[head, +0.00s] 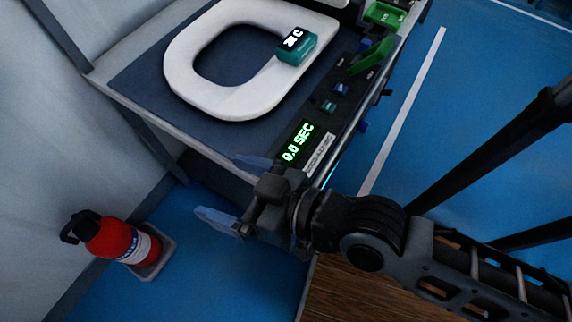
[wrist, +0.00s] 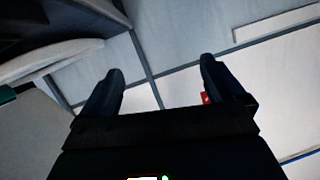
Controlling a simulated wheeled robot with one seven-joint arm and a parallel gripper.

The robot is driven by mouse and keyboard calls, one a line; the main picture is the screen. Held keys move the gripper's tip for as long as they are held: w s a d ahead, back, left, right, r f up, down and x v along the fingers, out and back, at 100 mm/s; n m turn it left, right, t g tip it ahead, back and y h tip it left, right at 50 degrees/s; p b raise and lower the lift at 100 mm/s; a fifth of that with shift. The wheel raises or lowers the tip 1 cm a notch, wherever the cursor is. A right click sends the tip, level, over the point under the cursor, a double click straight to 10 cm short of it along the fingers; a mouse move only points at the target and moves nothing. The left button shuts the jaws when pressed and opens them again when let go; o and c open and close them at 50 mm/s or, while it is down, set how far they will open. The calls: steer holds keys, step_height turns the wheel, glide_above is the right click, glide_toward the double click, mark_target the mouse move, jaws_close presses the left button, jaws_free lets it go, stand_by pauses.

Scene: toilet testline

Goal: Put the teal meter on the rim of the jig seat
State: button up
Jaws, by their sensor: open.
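The teal meter (head: 296,50) is a small teal block with a lit display on top. In the head view it sits on the right side of the white jig seat's rim (head: 190,84). The seat is a white ring lying on a dark blue bench top. My gripper (head: 222,190) is open and empty, near the bench's front corner, well apart from the meter and the seat. In the wrist view the fingers of my gripper (wrist: 158,80) are spread with nothing between them. The seat's curved edge (wrist: 70,55) seems to show at upper left there.
A control panel with a green "0.0 SEC" display (head: 298,143) and several buttons runs along the bench's right side. A green tray (head: 385,14) stands at the far end. A red fire extinguisher (head: 112,240) stands on the floor at lower left. The blue floor at right is mostly open.

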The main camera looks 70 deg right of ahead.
steer(key=s+d+r+n, duration=0.1)
steer(key=s+d+r, duration=0.1)
steer(key=s, duration=0.5)
steer(key=s+d+r+n+y, duration=0.1)
steer(key=s+d, duration=0.1)
steer(key=s, duration=0.5)
steer(key=shift+d+r+n, duration=0.3)
steer(key=shift+r+n, duration=0.1)
